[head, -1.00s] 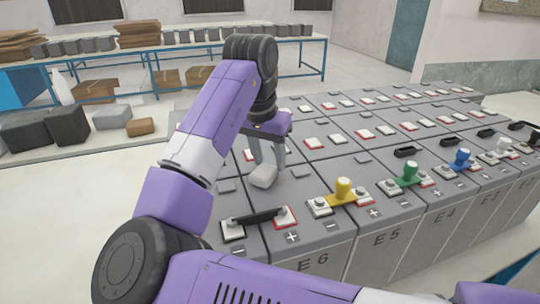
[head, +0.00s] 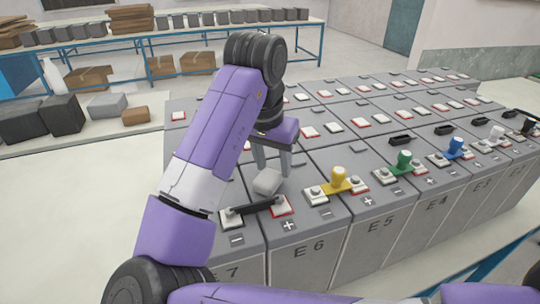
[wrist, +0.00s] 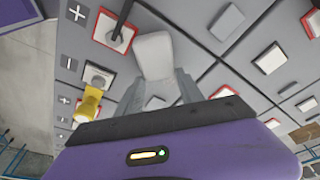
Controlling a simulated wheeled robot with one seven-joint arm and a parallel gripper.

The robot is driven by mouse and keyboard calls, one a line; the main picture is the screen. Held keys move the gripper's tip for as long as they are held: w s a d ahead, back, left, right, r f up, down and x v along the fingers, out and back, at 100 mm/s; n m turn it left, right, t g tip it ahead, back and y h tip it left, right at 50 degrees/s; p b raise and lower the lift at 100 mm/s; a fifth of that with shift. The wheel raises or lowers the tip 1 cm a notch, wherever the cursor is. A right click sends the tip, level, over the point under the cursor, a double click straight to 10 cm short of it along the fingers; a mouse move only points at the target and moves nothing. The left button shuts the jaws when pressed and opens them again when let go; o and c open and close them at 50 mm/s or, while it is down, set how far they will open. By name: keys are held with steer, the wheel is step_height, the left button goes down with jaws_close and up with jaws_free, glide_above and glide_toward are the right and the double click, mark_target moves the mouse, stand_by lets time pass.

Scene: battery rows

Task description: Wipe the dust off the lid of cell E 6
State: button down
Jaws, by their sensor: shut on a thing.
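My gripper (head: 272,160) points down and is shut on a pale grey wiping pad (head: 268,181). The pad is at the lid of cell E 6 (head: 292,181), just behind its red-edged terminal (head: 281,207). I cannot tell whether it touches the lid. In the wrist view the pad (wrist: 155,55) sticks out between the fingers, close to the red-edged terminal (wrist: 113,31). I cannot make out dust on the lid. My arm and the pad hide part of the lid.
A black strap (head: 252,208) runs from E 7 to the E 6 plus terminal. More cell rows with raised terminals lie behind.

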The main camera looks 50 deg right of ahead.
mark_target(277, 170)
steer(key=shift+s+a+f, duration=0.15)
steer(key=shift+s+f, duration=0.05)
steer(key=shift+s, duration=0.1)
steer(key=p+v, duration=0.2)
steer(key=v, duration=0.1)
steer(key=shift+d+r+p, duration=0.25)
steer(key=shift+d+p, duration=0.05)
steer(key=shift+p, duration=0.1)
steer(key=shift+d+v, duration=0.15)
steer(key=shift+v, duration=0.55)
steer(key=shift+d+v, duration=0.15)
steer(key=shift+v, duration=0.55)
steer(key=shift+w+r, duration=0.15)
steer(key=shift+r, duration=0.05)
steer(key=shift+r, duration=0.25)
steer(key=shift+d+v, duration=0.25)
steer(key=shift+v, duration=0.85)
